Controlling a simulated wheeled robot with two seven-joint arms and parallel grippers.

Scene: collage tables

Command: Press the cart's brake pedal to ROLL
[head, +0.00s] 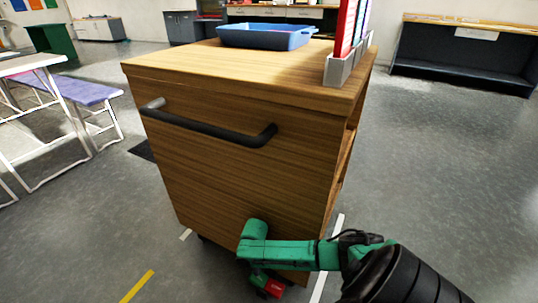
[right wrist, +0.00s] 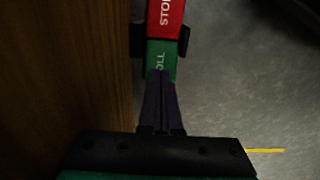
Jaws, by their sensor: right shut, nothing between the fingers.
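The wooden cart (head: 225,150) stands in front of me with a dark bar handle (head: 210,132) on its front. Its brake pedal shows in the right wrist view as a red part (right wrist: 165,17) lettered STOP, partly cut off by the frame, and a green part (right wrist: 161,54) whose visible letters read OLL. In the head view the red part (head: 273,288) shows low at the cart's front. My right gripper (right wrist: 160,76) is shut and empty, its fingertips over the green part's near end. I cannot tell whether they touch it. My left gripper is out of view.
A blue tray (head: 265,37) and a red panel in a grey holder (head: 340,70) stand on the cart top. A purple bench (head: 85,91) is at left, a dark shelf unit (head: 460,68) at back right. The floor right of the cart is clear.

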